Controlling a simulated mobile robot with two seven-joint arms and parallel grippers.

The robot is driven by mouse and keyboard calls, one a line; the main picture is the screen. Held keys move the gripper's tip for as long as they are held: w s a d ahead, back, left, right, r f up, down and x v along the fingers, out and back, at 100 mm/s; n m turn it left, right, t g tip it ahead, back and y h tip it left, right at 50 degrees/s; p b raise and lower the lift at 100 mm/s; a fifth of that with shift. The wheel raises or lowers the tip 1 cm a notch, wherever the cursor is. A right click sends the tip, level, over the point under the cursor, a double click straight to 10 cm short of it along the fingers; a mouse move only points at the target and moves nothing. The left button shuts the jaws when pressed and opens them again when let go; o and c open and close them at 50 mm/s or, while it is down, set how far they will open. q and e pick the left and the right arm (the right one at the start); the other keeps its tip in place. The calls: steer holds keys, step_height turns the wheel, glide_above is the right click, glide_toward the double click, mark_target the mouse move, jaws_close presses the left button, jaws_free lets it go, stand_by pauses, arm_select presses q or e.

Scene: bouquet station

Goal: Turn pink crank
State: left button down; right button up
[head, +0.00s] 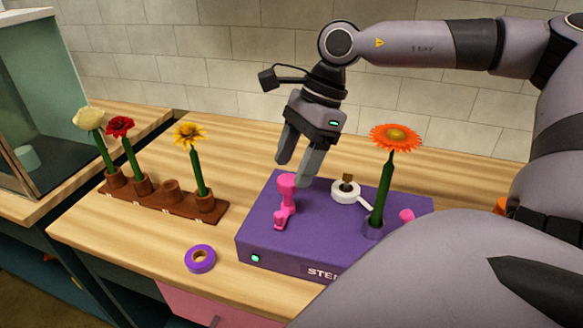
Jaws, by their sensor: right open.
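The pink crank (284,208) stands on the left part of the top of a purple box (262,232). Its upright handle has a wider top, and its lower arm lies close to the box. My right gripper (293,172) points down from above with its fingers apart and nothing visibly held. Its fingertips are right at the handle's top, one finger to the left and one to the right in the picture. I cannot tell whether they touch it. My left gripper is not in view.
On the box stand an orange flower (395,138) in a holder and a white ring-shaped part (345,192). A brown rack (170,206) with several flowers and a purple tape roll (200,258) are left. A glass case stands far left.

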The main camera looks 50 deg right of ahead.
mark_target(284, 203)
steer(key=shift+x, duration=1.25)
